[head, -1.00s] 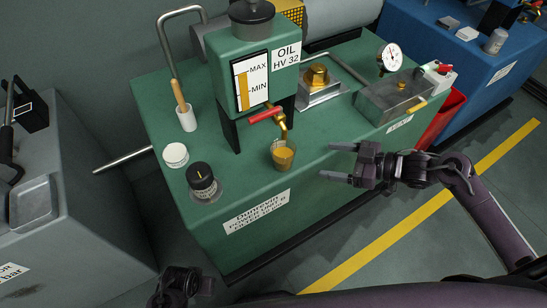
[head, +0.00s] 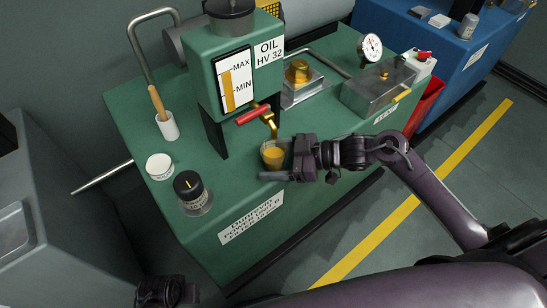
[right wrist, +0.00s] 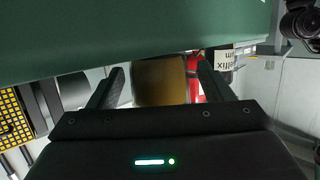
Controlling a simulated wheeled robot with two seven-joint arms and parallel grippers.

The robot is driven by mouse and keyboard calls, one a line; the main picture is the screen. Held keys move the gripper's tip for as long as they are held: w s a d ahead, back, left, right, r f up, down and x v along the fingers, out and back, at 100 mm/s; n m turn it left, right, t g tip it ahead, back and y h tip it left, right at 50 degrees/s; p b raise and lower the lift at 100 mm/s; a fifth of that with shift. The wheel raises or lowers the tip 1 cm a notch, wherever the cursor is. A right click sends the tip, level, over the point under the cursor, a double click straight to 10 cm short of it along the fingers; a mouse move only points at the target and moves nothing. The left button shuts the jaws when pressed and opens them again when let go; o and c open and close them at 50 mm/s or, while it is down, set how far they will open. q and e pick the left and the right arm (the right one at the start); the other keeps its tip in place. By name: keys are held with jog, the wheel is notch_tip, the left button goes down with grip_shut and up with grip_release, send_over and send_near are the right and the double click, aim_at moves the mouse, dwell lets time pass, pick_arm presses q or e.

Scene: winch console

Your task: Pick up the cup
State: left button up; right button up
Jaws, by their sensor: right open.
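The cup (head: 273,154) is a small clear vessel with amber oil in it, upright on the green console below the brass spout of the oil tank. My right gripper (head: 281,159) is at the cup from the right, with its fingers open on either side of it. In the right wrist view the amber cup (right wrist: 160,82) stands between the two spread fingers (right wrist: 160,70); I cannot tell whether either touches it. My left gripper (head: 166,291) is a dark shape at the bottom edge, far from the cup, and its jaws are unclear.
The green oil tank (head: 207,77) with a red-handled tap (head: 253,115) stands just behind the cup. A black-capped jar (head: 191,191), a white round lid (head: 159,166) and a white holder (head: 168,126) are to the left. A metal box (head: 378,93) is at right.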

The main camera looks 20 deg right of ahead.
jog(key=c, duration=1.2)
jog(key=shift+r, duration=0.15)
